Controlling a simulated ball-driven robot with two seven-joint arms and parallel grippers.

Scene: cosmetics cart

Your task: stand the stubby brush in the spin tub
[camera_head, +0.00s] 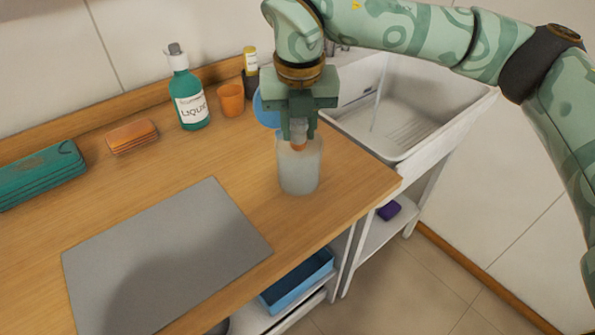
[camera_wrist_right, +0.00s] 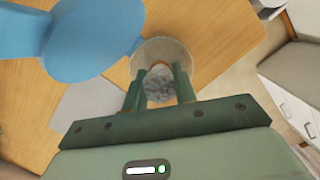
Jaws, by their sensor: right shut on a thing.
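The spin tub, a frosted translucent cup (camera_head: 301,176), stands upright on the wooden counter near its right edge; its rim also shows in the right wrist view (camera_wrist_right: 187,60). My right gripper (camera_head: 298,130) points down over the cup's mouth. It is shut on the stubby brush (camera_head: 299,147), which has a grey part and an orange part. The brush's lower end is at or just inside the rim; how deep it sits is hard to tell. In the right wrist view, fluffy grey bristles (camera_wrist_right: 160,88) show between the fingers. My left gripper is out of view.
A blue rounded object (camera_head: 266,108) stands close behind the cup, partly hidden by my gripper. An orange cup (camera_head: 231,100), a green bottle (camera_head: 188,100) and an orange block (camera_head: 132,136) line the back. A grey mat (camera_head: 165,250) lies left; a sink (camera_head: 420,105) is right.

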